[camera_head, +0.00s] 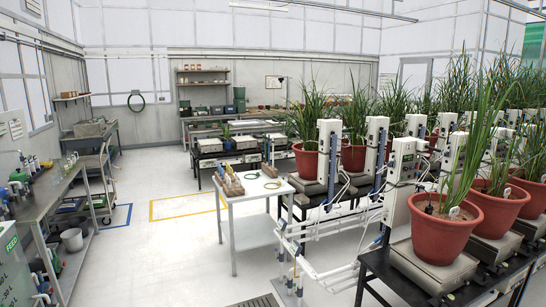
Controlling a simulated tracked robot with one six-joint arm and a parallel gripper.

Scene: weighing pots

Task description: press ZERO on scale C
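Several weighing scales with red-brown plant pots stand on dark benches on the right. The nearest pot (438,230) sits on a grey scale platform (412,262) at the front edge. A pale control post with a small display (407,161) rises behind it to the left. Two more pale posts stand farther back, a middle post (375,150) and a far post (327,150), near other potted scales. I cannot read a letter C or a ZERO button on any scale. My gripper is not in view.
A white side table (252,187) with small boxes and bottles stands left of the scales. White pipes (325,235) run along the bench front. A steel workbench (40,200) and a cart (100,180) line the left. The pale floor (165,260) between is clear.

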